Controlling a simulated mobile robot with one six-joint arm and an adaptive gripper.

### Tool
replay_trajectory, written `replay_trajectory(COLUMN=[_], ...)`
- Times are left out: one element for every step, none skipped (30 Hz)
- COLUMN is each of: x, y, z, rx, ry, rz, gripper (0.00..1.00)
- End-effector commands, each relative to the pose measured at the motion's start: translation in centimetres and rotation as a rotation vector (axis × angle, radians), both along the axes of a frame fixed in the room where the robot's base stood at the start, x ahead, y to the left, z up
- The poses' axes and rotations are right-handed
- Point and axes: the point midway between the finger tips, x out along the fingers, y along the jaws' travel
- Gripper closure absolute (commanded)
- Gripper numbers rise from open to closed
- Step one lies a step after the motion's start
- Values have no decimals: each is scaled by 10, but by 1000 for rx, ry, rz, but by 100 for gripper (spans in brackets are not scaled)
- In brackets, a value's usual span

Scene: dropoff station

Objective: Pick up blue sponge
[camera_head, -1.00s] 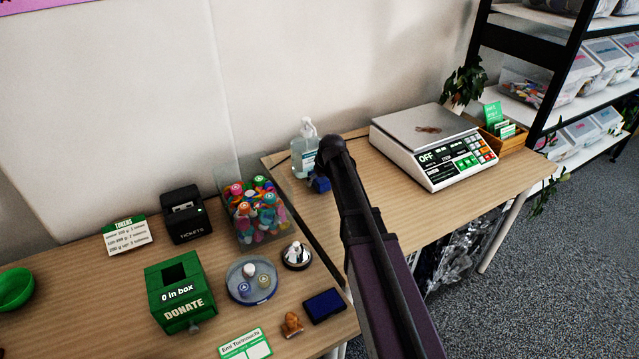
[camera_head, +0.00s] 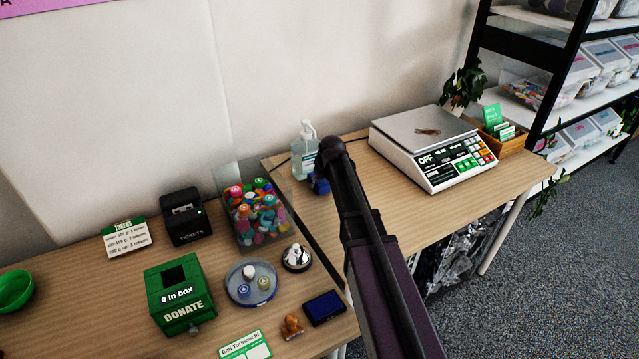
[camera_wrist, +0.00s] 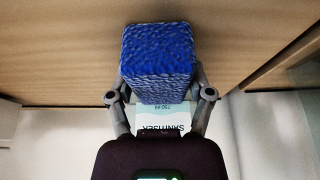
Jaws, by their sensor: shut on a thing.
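The blue sponge (camera_wrist: 157,60) is a textured blue block in the middle of the wrist view. My gripper (camera_wrist: 160,98) is shut on it, with a finger at each side. In the head view the sponge (camera_head: 319,184) shows as a small blue patch beside the dark end of my arm, which hides part of it. It is over the right table, near the sanitiser bottle. I cannot tell whether it touches the table.
The clear sanitiser bottle (camera_head: 305,150) stands close behind the sponge. A weighing scale (camera_head: 433,147) stands to the right. On the left table are a tub of colourful bottles (camera_head: 256,214), a green donation box (camera_head: 180,293) and a dark blue pad (camera_head: 325,307).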

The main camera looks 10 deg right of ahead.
Motion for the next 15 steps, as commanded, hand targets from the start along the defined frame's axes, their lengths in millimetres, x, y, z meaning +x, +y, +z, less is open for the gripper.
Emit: replay_trajectory(x=[0, 0, 0, 0, 0, 0, 0, 0, 0, 0, 0, 0, 0, 0, 0], y=[0, 0, 0, 0, 0, 0, 0, 0, 0, 0, 0, 0, 0, 0, 0], z=[0, 0, 0, 0, 1, 1, 2, 3, 4, 5, 6, 8, 10, 11, 14], rx=[0, 0, 0, 0, 0, 0, 0, 0, 0, 0, 0, 0, 0, 0, 0], ry=[0, 0, 0, 0, 0, 0, 0, 0, 0, 0, 0, 0, 0, 0, 0], rz=[0, 0, 0, 0, 0, 0, 0, 0, 0, 0, 0, 0, 0, 1, 0], gripper=[56, 56, 56, 56, 56, 56, 56, 56, 56, 56, 56, 56, 56, 56, 56])
